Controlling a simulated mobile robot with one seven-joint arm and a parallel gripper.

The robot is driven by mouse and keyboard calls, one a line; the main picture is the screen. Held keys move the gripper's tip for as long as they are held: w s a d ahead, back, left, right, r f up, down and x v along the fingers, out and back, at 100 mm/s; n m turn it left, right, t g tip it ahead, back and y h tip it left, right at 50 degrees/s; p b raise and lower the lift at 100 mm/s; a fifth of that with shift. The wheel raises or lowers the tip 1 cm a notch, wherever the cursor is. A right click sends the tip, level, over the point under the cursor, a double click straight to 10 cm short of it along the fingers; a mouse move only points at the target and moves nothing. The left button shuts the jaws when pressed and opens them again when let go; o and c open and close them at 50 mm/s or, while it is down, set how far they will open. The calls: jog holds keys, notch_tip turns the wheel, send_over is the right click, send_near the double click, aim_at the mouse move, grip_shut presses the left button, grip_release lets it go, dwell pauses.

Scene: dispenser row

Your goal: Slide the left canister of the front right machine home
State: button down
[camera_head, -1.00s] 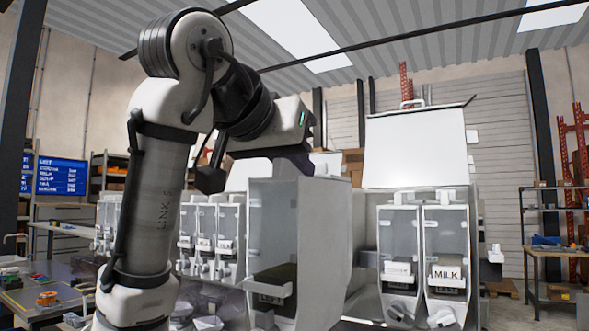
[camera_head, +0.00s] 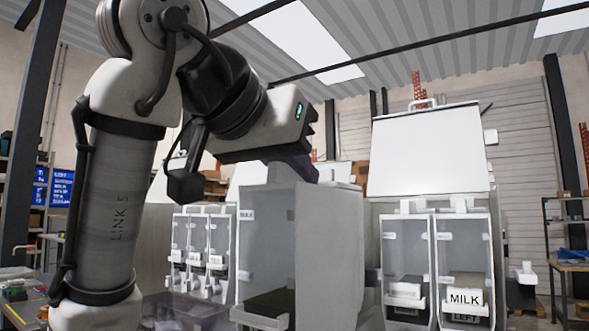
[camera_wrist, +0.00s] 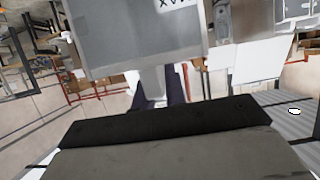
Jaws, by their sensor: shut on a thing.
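My gripper (camera_head: 300,167) is shut on the white top handle (camera_wrist: 151,88) of a large clear-fronted canister (camera_head: 268,235), its dark purple fingers on either side of the handle in the wrist view. The canister is upright, with dark contents low inside and a white spout ledge at its bottom front. It also shows in the wrist view (camera_wrist: 130,38), with a partly cut-off label. A white machine housing (camera_head: 345,240) shows directly behind and right of it. I cannot tell how far the canister sits in that housing.
At right, a machine with its white lid (camera_head: 425,155) raised holds two canisters; the right one (camera_head: 464,262) is labelled MILK, the left one (camera_head: 406,262) stands beside it. Several smaller canisters (camera_head: 200,250) stand in a row at left. A shelf (camera_head: 565,235) is at far right.

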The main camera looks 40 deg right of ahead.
jog(key=shift+w+d+p, duration=0.2)
jog(key=shift+d, duration=0.5)
jog(key=shift+w+d+p, duration=0.15)
jog(key=shift+d, duration=0.65)
jog(key=shift+w+d+f+p, duration=0.1)
jog(key=shift+w+d+p, duration=0.3)
jog(key=shift+d, duration=0.7)
jog(key=shift+w+d+p, duration=0.25)
jog(key=shift+d+p, duration=0.15)
jog(key=shift+d, duration=0.7)
jog(key=shift+w+d+f+p, duration=0.1)
jog(key=shift+w+d+p, duration=0.3)
jog(key=shift+d, duration=0.7)
jog(key=shift+w+d+p, duration=0.15)
jog(key=shift+d+p, duration=0.15)
jog(key=shift+d, duration=0.3)
jog(key=shift+w+d+p, duration=0.15)
jog(key=shift+d+p, duration=0.1)
jog(key=shift+d, duration=0.3)
jog(key=shift+w+d+f, duration=0.1)
jog(key=shift+w+d, duration=0.15)
jog(key=shift+d, duration=0.65)
jog(key=shift+w+d+r, duration=0.1)
jog(key=shift+w+d, duration=0.15)
jog(key=shift+d, duration=0.6)
jog(key=shift+w+d+f, duration=0.1)
jog(key=shift+w+d, duration=0.15)
jog(key=shift+d, duration=0.65)
jog(key=shift+f, duration=0.1)
